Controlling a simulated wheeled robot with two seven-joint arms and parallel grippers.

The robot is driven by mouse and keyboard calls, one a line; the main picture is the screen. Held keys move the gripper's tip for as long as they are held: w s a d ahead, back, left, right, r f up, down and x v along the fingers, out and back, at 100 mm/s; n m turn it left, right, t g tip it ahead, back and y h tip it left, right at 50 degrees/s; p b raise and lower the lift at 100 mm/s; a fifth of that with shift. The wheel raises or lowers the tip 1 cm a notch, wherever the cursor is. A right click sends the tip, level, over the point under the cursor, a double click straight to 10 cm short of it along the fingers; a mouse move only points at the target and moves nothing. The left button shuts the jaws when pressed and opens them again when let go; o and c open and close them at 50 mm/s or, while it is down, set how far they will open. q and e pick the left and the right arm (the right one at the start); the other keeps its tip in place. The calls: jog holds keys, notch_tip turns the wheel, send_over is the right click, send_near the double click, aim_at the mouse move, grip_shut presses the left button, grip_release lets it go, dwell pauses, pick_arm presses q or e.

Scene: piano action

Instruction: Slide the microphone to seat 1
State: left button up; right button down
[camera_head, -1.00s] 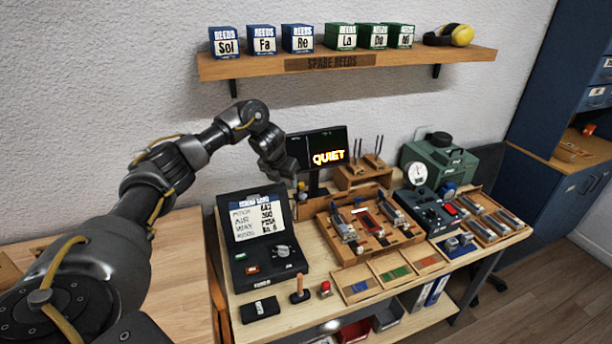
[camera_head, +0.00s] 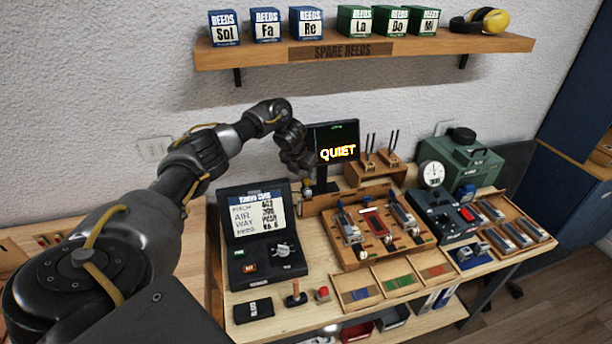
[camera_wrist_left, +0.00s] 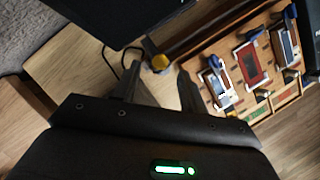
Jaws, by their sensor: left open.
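A small part with a brass-coloured end, likely the microphone (camera_head: 307,189), stands at the left end of a wooden rail (camera_head: 335,199) behind the wooden reed block. In the left wrist view the brass end (camera_wrist_left: 160,63) shows just beyond and between my fingertips, with a dark cable beside it. My left gripper (camera_head: 308,174) is open above it and points down; it also shows in the left wrist view (camera_wrist_left: 158,78). I cannot tell whether the fingers touch the part. The wooden block (camera_head: 362,255) holds several metal and red pieces; no seat number is readable.
A display (camera_head: 333,140) reading QUIET stands behind the gripper. A black case (camera_head: 256,265) with a readout is at the left. A wooden fork stand (camera_head: 372,172) and a green machine with a gauge (camera_head: 465,160) stand at the back. The reed shelf (camera_head: 440,48) is above.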

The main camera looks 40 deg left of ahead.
aim_at(306, 180)
pick_arm(q)
jog(key=shift+x, duration=1.15)
jog(key=shift+w+f, duration=0.1)
jog(key=shift+f, duration=0.25)
jog(key=shift+w+f, duration=0.1)
jog(key=shift+f, duration=0.25)
grip_shut()
pick_arm(e)
jog(key=shift+w+r, duration=0.25)
jog(key=shift+r, duration=0.2)
